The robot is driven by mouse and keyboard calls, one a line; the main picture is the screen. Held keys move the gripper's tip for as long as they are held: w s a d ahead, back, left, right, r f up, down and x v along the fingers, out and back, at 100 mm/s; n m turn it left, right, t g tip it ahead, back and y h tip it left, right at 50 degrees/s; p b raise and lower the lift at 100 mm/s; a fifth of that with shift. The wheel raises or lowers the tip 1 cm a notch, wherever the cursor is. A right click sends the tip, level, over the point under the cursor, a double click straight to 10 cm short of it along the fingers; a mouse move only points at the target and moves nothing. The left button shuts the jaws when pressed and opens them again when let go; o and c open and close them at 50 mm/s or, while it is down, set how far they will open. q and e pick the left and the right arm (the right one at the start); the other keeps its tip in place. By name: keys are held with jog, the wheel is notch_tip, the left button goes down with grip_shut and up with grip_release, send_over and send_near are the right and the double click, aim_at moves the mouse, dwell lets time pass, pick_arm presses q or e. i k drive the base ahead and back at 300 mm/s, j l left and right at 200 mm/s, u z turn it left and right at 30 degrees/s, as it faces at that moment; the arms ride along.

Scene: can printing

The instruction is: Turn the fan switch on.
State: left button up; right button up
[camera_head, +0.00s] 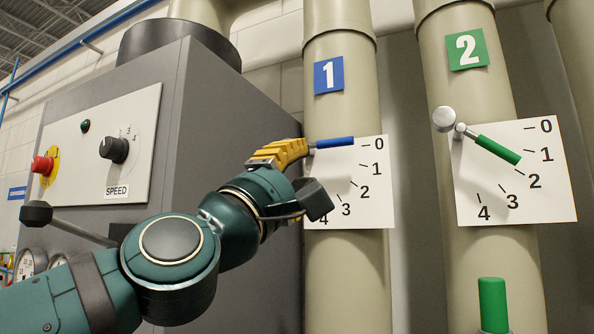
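A grey machine cabinet (235,130) stands at left with a light control panel (75,165). On the panel are a black speed knob (114,149), a small dark green round part (85,126) and a red button (42,166) on a yellow plate. I cannot tell which is the fan switch. My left gripper (300,148) has yellow fingers close to the pivot end of the blue lever (333,142) on pipe 1. Whether they touch it, and how far they are open, is unclear. My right gripper is not in view.
Pipe 1 (340,265) and pipe 2 (465,75) stand right of the cabinet. The blue lever points near 0. Pipe 2's green lever (497,149) points between 1 and 2. A green handle (492,305) sits at bottom right.

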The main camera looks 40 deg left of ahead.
aim_at(43, 166)
jog(key=k, duration=1)
